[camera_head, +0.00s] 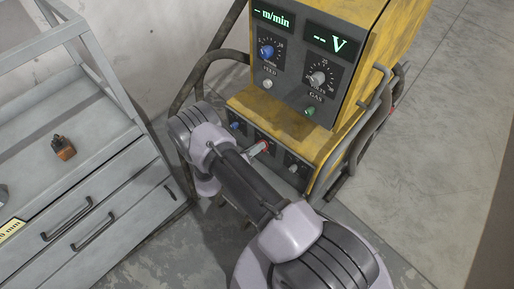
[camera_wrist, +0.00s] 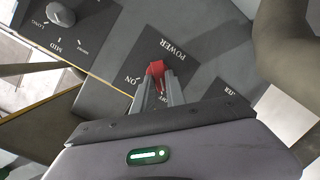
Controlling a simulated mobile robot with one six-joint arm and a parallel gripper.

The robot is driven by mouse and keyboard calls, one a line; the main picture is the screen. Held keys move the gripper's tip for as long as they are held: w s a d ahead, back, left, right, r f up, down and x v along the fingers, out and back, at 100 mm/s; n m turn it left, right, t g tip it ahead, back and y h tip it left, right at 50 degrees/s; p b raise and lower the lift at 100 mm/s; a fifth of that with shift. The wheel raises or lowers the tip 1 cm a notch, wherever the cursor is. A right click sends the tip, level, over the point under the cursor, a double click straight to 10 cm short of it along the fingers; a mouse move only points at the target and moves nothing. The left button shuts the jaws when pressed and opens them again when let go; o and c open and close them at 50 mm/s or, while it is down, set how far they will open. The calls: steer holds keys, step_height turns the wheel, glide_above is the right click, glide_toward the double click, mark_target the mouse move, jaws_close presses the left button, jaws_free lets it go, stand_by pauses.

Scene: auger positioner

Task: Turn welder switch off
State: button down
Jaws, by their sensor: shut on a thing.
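The welder is a yellow machine (camera_head: 382,40) with a dark front panel. Its red power switch (camera_wrist: 156,67) sits on a dark plate marked POWER, with ON at the left in the wrist view; the lettering there is upside down. My gripper (camera_wrist: 160,84) is shut on the red switch, with a finger on each side of it. In the head view my gripper (camera_head: 259,149) reaches the lower panel, and only a little of the red switch (camera_head: 267,145) shows. The fingers hide part of the switch and the plate, so I cannot tell its exact setting.
A blue knob (camera_head: 266,52), a grey knob (camera_head: 318,78) and a green knob (camera_head: 310,110) sit on the upper panel. A grey drawer cabinet (camera_head: 100,175) stands at the left, with a small orange-brown object (camera_head: 63,148) on it. Dark cables hang beside the welder. Floor at the right is clear.

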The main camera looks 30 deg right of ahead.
steer(key=c, duration=1.4)
jaws_free()
steer(key=shift+o, duration=0.2)
steer(key=p+v, duration=0.4)
steer(key=v, duration=1.3)
steer(key=shift+a+p, duration=0.2)
steer(key=shift+p, duration=0.2)
